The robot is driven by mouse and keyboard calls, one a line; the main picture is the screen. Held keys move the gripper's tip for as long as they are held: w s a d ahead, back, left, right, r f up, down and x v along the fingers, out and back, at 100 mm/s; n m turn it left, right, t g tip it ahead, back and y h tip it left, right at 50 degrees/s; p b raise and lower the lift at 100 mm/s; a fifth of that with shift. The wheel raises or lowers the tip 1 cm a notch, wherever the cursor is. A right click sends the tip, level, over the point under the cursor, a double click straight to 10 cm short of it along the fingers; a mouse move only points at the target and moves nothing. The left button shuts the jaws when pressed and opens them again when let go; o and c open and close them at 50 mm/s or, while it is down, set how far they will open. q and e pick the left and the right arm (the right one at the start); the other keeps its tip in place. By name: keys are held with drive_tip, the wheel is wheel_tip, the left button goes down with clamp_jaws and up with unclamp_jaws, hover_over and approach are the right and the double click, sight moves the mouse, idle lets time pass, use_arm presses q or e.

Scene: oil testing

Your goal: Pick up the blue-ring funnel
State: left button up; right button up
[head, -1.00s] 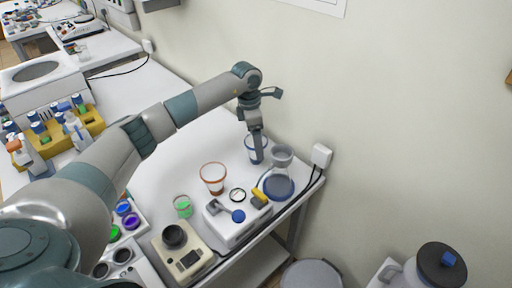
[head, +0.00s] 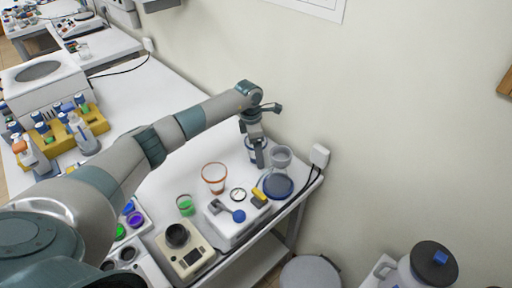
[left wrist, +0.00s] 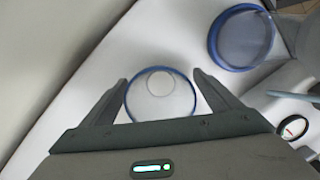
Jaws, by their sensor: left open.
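The blue-ring funnel (head: 249,155) stands near the back wall on the white table, partly hidden behind my left gripper in the head view. In the left wrist view the funnel (left wrist: 160,108) shows from above as a pale round mouth with a blue rim, lying between the two fingers. My left gripper (head: 260,152) is open and points down at the funnel; it also shows in the left wrist view (left wrist: 165,98), with one finger on each side of the rim. I cannot tell whether the fingers touch it. My right gripper is not in view.
A clear flask-like vessel with a blue base (head: 278,186) stands close right of the funnel. An orange-rimmed funnel (head: 214,178), a green-filled beaker (head: 185,206) and a white device (head: 228,224) stand nearer. The wall rises just behind; the table's right edge is close.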

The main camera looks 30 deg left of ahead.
use_arm(q)
drive_tip(key=c, duration=1.2)
drive_tip(key=shift+r, duration=0.1)
drive_tip(key=shift+r+b, duration=0.35)
drive_tip(key=shift+r, duration=0.2)
wheel_tip(320, 180, up, 8)
drive_tip(key=b, duration=0.3)
drive_tip(key=shift+f, duration=0.25)
drive_tip(key=shift+r, duration=0.65)
